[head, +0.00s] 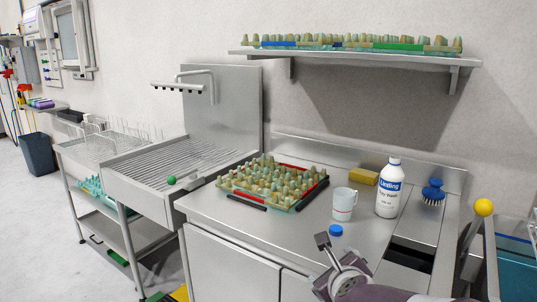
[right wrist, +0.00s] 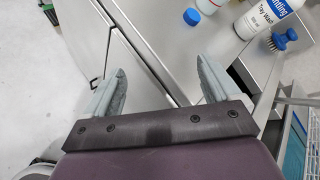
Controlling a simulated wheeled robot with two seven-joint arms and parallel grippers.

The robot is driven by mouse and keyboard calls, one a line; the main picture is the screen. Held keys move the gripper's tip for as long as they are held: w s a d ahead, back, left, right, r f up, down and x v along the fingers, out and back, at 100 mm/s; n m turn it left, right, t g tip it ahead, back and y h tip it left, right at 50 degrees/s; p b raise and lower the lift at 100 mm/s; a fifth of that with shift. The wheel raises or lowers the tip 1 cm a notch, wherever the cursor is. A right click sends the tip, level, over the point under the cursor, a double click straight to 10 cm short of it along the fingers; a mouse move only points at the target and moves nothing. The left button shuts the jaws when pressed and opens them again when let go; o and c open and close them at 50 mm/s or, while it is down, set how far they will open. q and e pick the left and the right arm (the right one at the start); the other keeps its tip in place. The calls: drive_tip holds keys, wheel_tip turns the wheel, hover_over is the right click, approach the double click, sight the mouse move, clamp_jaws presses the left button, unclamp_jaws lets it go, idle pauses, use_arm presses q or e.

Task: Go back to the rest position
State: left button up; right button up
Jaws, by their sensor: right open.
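My right gripper (head: 332,254) is in the lower right of the head view, in front of the steel counter's front edge. In the right wrist view its two grey fingers (right wrist: 163,82) stand wide apart with nothing between them. The cabinet front and counter edge lie beyond the fingers. My left gripper is not in the head view. An egg tray (head: 243,197) sits on the steel counter (head: 285,238), to the left of and beyond my right gripper.
A blue cap (head: 336,230), white mug (head: 344,204), Tray Wash bottle (head: 389,188), yellow sponge (head: 364,175) and blue brush (head: 432,192) stand on the counter's right part. A yellow ball-topped lever (head: 483,207) rises at right. A wall shelf (head: 350,57) holds trays above.

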drive_tip(key=s+a+f+n+g+y, duration=0.2)
drive_tip(key=s+f+n+g, duration=0.45)
drive_tip(key=n, duration=0.95)
drive_tip(key=s+d+f+n+g+h, duration=0.1)
drive_tip(key=s+d+f+n+g, duration=0.15)
drive_tip(key=s+f+n, duration=0.45)
drive_tip(key=s+d+f+n+g+h, duration=0.1)
drive_tip(key=s+d+f+n+g, duration=0.2)
drive_tip(key=s+n, duration=0.45)
wheel_tip(320, 180, up, 19)
drive_tip(key=d+m+t+p, duration=0.1)
drive_tip(key=m+p, duration=0.1)
drive_tip(key=p, duration=1.7)
drive_tip(key=shift+s+d+r, duration=0.15)
drive_tip(key=shift+s+d, duration=0.05)
drive_tip(key=shift+s, duration=0.05)
